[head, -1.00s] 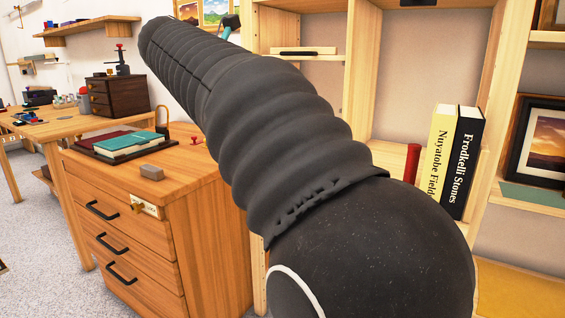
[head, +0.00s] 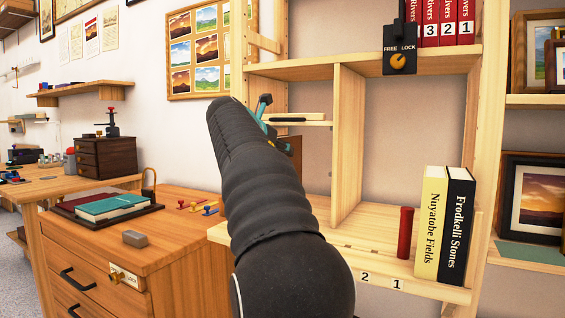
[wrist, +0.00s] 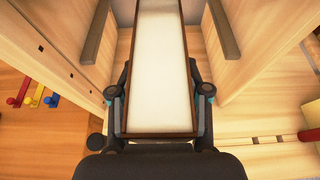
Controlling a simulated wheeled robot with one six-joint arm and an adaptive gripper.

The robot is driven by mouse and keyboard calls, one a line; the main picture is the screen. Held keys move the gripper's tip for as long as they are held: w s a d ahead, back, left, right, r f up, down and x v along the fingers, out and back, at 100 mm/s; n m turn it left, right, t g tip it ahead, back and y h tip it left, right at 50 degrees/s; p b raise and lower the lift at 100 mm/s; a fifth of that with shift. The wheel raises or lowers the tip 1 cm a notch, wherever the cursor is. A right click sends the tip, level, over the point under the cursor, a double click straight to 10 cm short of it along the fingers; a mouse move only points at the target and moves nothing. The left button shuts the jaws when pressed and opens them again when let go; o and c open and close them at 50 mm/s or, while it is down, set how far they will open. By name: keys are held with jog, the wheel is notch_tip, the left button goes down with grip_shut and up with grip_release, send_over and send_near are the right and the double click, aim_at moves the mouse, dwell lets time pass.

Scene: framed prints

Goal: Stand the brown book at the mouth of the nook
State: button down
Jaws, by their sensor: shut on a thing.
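In the wrist view, the brown book (wrist: 159,60) shows as a cream page block between thin dark brown covers. My gripper (wrist: 158,92) is shut on it, with one finger on each cover. The book points away from me between two pale wooden walls, the sides of the nook (wrist: 237,75), with space on both sides. In the head view, my gripper (head: 264,108) is mostly hidden behind my arm, with teal parts showing. A brown patch of the book (head: 294,150) shows just right of my arm, below a small shelf. Its lower edge is hidden.
An upright divider (head: 346,145) stands right of the nook. A red cylinder (head: 405,233) and two upright books, cream (head: 430,225) and black (head: 458,225), stand on the lower shelf. A drawer cabinet (head: 160,262) with small coloured pieces on top stands left.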

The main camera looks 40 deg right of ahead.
jog(key=shift+w+d+f+b, duration=0.2)
jog(key=shift+d+f+b, duration=0.3)
jog(key=shift+f, duration=0.35)
jog(key=shift+w+d+f+b, duration=0.2)
jog(key=shift+d+f+b, duration=0.25)
jog(key=shift+f, duration=0.45)
jog(key=c, duration=0.5)
grip_release()
jog(key=shift+f, duration=0.15)
jog(key=p+v, duration=0.1)
jog(key=v, duration=1.1)
